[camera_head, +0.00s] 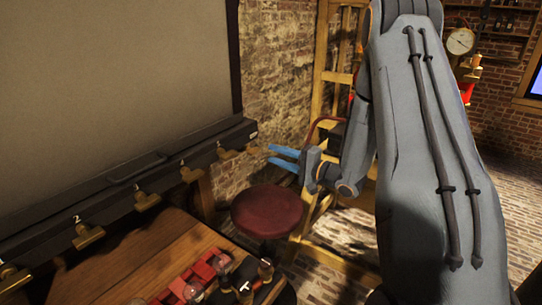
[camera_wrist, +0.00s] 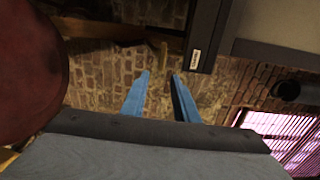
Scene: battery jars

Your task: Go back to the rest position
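My gripper (camera_head: 284,157) has two blue fingers and is held out to the left in the head view, above the red stool seat. My arm fills the right half of the head view.
A round red stool (camera_head: 267,211) stands below my gripper. A dark rail with numbered brass clips (camera_head: 147,199) runs under a large pale screen (camera_head: 110,70). A wooden table (camera_head: 120,268) at lower left holds a red rack (camera_head: 192,281) with glass jars. A wooden ladder-like frame (camera_head: 322,75) stands behind.

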